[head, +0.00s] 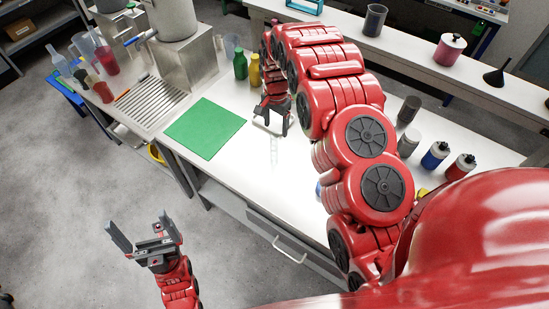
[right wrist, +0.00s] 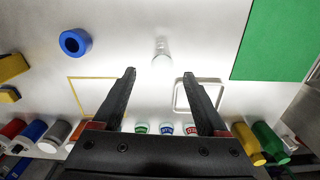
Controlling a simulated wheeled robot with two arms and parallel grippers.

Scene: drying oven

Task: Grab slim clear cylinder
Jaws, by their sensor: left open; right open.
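The slim clear cylinder (head: 273,150) shows faintly on the white bench in the head view, just in front of my right gripper. In the right wrist view the clear cylinder (right wrist: 161,52) lies a little beyond the fingertips, centred between them. My right gripper (head: 273,122) is open and empty above the bench; its spread fingers (right wrist: 160,74) also show in the right wrist view. I cannot tell its exact height above the bench. My left gripper (head: 140,222) is open and empty, over the floor in front of the bench.
A green mat (head: 205,129) lies left of the cylinder. A blue ring (right wrist: 75,42) is on the other side. Green (head: 240,64) and yellow bottles (head: 255,70) stand behind. Several capped bottles stand at the bench's right. The bench between mat and cylinder is clear.

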